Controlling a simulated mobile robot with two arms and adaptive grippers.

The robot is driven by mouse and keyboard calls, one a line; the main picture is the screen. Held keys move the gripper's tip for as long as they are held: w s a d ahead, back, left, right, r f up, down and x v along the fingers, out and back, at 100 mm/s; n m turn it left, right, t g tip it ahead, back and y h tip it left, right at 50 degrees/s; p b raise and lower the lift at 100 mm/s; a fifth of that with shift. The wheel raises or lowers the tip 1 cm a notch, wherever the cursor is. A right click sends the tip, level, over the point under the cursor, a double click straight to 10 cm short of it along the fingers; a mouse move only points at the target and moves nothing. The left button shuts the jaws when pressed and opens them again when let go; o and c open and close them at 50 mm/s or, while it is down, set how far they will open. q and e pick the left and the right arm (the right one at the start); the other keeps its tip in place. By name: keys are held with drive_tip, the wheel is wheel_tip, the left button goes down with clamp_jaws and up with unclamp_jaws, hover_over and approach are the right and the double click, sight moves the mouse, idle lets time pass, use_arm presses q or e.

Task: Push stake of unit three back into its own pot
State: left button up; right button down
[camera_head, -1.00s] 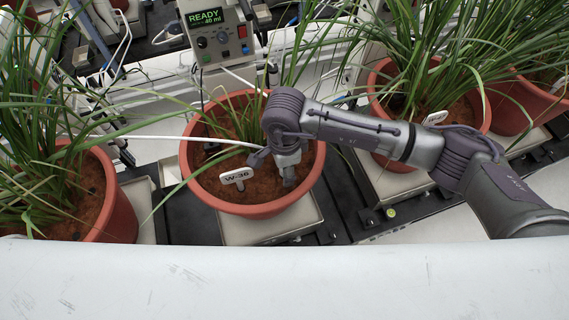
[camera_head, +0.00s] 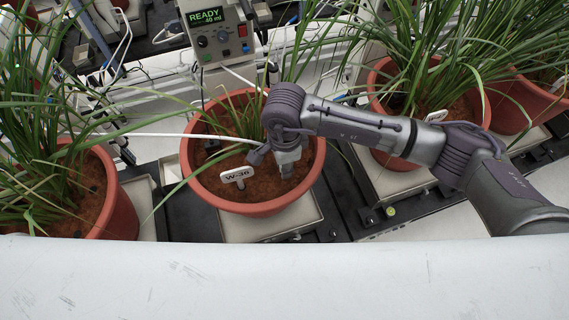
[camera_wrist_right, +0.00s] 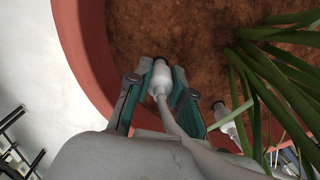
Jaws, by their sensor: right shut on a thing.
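The terracotta pot (camera_head: 255,208) with the label W-36 (camera_head: 238,175) stands in the middle of the head view. My right gripper (camera_head: 287,168) points down over the right part of its soil. In the right wrist view the gripper (camera_wrist_right: 158,82) is shut on a white stake (camera_wrist_right: 160,72), with a pale tube running back from it. The stake's dark tip is at the soil (camera_wrist_right: 170,28); I cannot tell how deep it sits. The pot's rim (camera_wrist_right: 82,45) curves to the left of the fingers. My left gripper is not in view.
Potted plants stand left (camera_head: 118,205) and right (camera_head: 380,85). A control box reading READY (camera_head: 215,35) is behind the pot. A white surface (camera_head: 280,280) crosses the front.

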drive_tip(key=shift+r+p, duration=0.95)
drive_tip(key=shift+r, duration=1.7)
drive_tip(key=shift+r+p, duration=0.45)
drive_tip(key=shift+r, duration=0.75)
drive_tip(key=shift+r+p, duration=0.7)
drive_tip(key=shift+r, duration=1.6)
drive_tip(key=shift+d, duration=0.1)
